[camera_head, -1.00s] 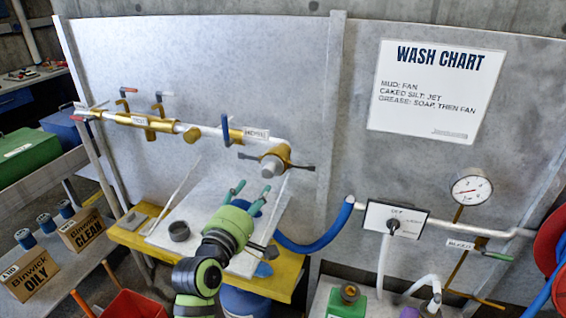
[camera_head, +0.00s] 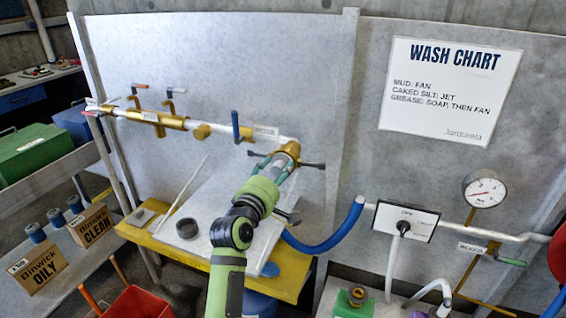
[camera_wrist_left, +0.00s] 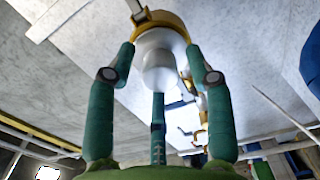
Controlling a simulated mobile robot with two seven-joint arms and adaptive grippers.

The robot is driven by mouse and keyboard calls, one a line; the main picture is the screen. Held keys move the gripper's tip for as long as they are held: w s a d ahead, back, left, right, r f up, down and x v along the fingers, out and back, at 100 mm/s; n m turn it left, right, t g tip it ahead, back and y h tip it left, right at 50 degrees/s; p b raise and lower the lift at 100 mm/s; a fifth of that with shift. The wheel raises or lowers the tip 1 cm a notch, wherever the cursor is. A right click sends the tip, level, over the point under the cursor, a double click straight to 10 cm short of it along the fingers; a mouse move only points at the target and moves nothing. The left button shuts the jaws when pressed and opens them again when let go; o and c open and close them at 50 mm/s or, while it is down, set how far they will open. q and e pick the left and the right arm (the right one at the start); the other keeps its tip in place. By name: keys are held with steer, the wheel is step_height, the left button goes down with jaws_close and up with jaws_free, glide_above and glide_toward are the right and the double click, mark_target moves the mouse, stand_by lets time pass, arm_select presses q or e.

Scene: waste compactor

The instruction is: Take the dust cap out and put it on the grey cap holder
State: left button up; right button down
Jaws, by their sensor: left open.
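The silver-grey dust cap (camera_wrist_left: 158,70) sits in the brass coupling (camera_head: 288,152) at the pipe's end, which has dark levers at its sides. My left gripper (camera_head: 272,166) is open in front of the coupling. In the left wrist view its teal fingers (camera_wrist_left: 158,75) stand on either side of the cap, with gaps visible between. In the head view the gripper hides most of the cap. A dark grey round ring (camera_head: 187,228), which looks like the cap holder, stands on the pale board at the lower left. My right gripper is not in view.
The pale board (camera_head: 215,195) lies on a yellow bench (camera_head: 150,240) under the pipe. A blue hose (camera_head: 335,240) curves at the right of my arm. A red bin (camera_head: 135,303) stands at the lower left. The board around the ring is mostly clear.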

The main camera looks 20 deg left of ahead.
arm_select(q)
steer(key=shift+c, duration=0.4)
jaws_close()
steer(key=shift+r, duration=0.1)
steer(key=shift+s+f+p, duration=0.1)
steer(key=shift+f+p, duration=0.1)
steer(key=shift+p, duration=0.15)
steer(key=shift+s+r, duration=0.2)
steer(key=shift+s, duration=0.25)
steer(key=shift+w+f, duration=0.1)
steer(key=shift+w, duration=0.05)
steer(key=s+p, duration=0.3)
steer(key=s, duration=0.3)
steer(key=shift+s+d, duration=0.2)
steer(key=shift+s, duration=0.05)
stand_by(0.5)
